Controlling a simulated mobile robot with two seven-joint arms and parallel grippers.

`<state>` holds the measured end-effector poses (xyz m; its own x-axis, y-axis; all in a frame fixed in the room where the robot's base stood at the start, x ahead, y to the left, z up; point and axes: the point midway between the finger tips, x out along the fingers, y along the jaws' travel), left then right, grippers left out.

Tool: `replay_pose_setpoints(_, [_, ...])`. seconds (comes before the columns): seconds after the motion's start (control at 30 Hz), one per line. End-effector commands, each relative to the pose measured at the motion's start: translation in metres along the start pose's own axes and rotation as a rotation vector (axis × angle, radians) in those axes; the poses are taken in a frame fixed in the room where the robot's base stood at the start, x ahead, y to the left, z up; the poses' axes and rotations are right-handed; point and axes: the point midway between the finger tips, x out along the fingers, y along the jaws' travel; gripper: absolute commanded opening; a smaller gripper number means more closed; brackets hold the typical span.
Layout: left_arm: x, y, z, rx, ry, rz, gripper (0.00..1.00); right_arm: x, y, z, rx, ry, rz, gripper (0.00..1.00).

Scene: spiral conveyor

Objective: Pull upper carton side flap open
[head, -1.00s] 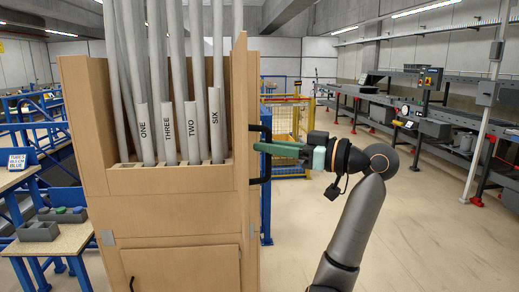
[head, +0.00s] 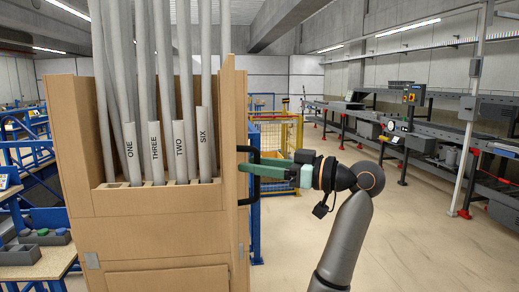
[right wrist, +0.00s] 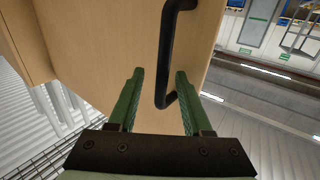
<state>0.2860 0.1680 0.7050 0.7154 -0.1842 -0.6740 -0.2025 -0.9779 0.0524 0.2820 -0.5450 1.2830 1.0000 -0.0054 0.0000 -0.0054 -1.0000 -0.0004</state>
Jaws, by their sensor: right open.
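The carton (head: 155,210) is a tall light-brown wooden-looking box at the left of the head view, with grey tubes standing in its upper part. Its right side panel, which I take as the side flap (head: 236,110), carries a black bar handle (head: 254,151). The handle also shows in the right wrist view (right wrist: 166,55). My right gripper (head: 240,167) reaches in from the right at the handle. In the right wrist view its green fingers (right wrist: 160,72) are open, with the handle between them and apparently not clamped. My left gripper is out of view.
Tubes labelled ONE, THREE, TWO and SIX (head: 203,140) rise above the carton. A yellow-framed fence (head: 280,135) stands behind my right arm. A grey conveyor line (head: 430,150) runs along the right. The floor (head: 430,245) at the right is clear.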

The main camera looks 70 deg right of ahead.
Motion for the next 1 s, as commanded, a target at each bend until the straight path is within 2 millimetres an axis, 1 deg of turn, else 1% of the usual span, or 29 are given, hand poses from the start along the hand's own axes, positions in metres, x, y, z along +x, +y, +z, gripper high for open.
replay_pose_setpoints(0.17, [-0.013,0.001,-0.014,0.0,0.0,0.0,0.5,0.0,0.0,-0.034,-0.005,-0.001,0.001,0.5])
replay_pose_setpoints(0.4, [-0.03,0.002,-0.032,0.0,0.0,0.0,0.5,-0.018,-0.034,-0.081,-0.008,0.002,0.003,0.5])
replay_pose_setpoints(0.5, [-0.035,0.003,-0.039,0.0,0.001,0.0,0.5,-0.026,-0.05,-0.097,-0.009,0.002,0.003,0.5])
replay_pose_setpoints(0.57, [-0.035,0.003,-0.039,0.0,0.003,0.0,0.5,-0.033,-0.062,-0.099,-0.009,0.003,0.003,0.5])
replay_pose_setpoints(0.7, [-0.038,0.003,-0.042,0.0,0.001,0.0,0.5,-0.047,-0.088,-0.112,-0.009,0.002,0.004,0.5])
replay_pose_setpoints(0.8, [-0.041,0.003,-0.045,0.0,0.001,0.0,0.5,-0.055,-0.104,-0.119,-0.008,0.003,0.003,0.5])
replay_pose_setpoints(0.9, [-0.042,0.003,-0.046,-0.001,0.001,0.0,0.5,-0.06,-0.114,-0.124,-0.006,0.001,0.002,0.5])
replay_pose_setpoints(1.0, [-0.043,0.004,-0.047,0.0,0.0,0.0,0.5,-0.064,-0.121,-0.126,-0.002,0.001,0.002,0.5])
